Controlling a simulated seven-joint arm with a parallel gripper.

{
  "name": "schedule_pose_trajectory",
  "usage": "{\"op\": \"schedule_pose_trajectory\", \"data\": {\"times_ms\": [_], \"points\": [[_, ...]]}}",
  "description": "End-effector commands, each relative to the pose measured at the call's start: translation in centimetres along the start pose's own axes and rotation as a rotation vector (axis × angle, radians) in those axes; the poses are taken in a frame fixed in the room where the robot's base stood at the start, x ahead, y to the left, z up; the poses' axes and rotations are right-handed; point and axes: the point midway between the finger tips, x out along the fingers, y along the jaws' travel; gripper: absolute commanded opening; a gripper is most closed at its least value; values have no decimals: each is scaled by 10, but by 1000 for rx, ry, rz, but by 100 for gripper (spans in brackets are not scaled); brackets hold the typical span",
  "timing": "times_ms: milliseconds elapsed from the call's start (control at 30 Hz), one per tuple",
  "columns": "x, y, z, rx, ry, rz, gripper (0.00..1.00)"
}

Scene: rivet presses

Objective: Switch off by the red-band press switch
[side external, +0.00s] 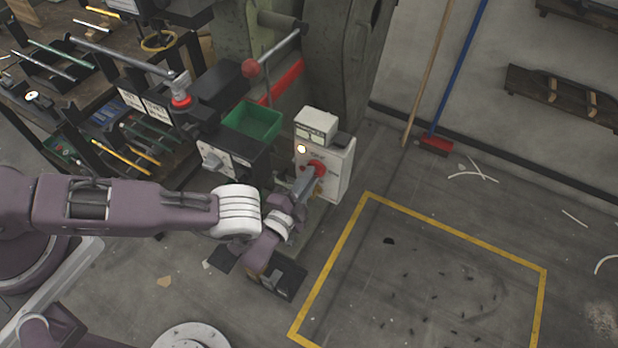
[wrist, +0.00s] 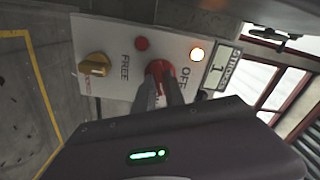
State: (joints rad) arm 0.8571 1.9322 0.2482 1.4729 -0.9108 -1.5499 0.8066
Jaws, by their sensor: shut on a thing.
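The press with a red band (side external: 283,82) stands at the top middle of the side external view. A white switch box (side external: 338,175) is at its right; it also shows in the wrist view (wrist: 118,62). A red switch (side external: 317,166) is on the box front, and in the wrist view the red switch (wrist: 157,68) sits near the words OFF and FREE. My gripper (side external: 311,174) is shut on the red switch, and its fingers hide part of it. The switch's exact angle is hard to tell. A lamp (wrist: 197,54) beside OFF is lit.
The box also bears a yellow knob (wrist: 95,65), a dark red lamp (wrist: 142,43) and a strokes counter (wrist: 219,68). Another panel with a pale knob (side external: 212,160) and a green bin (side external: 252,122) are to the left. The yellow-outlined floor (side external: 430,270) is open.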

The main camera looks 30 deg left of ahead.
Motion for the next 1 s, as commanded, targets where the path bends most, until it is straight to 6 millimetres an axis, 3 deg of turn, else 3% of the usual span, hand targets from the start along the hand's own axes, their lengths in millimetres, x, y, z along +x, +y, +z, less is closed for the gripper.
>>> {"op": "schedule_pose_trajectory", "data": {"times_ms": [1000], "points": [[-1, 0, 1, -931, -4, 0, 0]]}}
